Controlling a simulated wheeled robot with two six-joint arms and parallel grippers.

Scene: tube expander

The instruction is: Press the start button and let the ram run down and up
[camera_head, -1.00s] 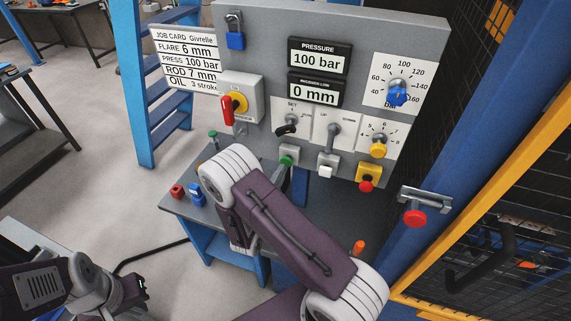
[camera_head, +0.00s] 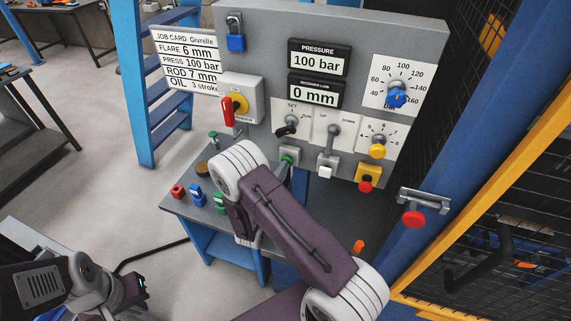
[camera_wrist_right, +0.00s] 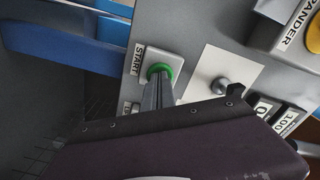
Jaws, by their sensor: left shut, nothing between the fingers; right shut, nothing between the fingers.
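The green start button (camera_head: 287,158) sits in a grey housing low on the grey control panel (camera_head: 265,60). The right wrist view shows its green ring (camera_wrist_right: 167,69) beside the START label. My right gripper (camera_wrist_right: 157,80) is shut and empty, its fingertips over the button face and hiding part of it; I cannot tell how far the button is pressed. In the head view my right arm mostly hides this gripper. My left gripper (camera_head: 139,286) is shut and empty at the lower left, away from the panel. The ram is not recognisable in these views.
The pressure display (camera_head: 318,60) reads 100 bar and the display below (camera_head: 314,93) reads 0 mm. A white button (camera_head: 325,171), a red button on yellow (camera_head: 366,184) and a red knob (camera_head: 413,219) are to the right. Small coloured pieces (camera_head: 196,194) lie on the bench.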

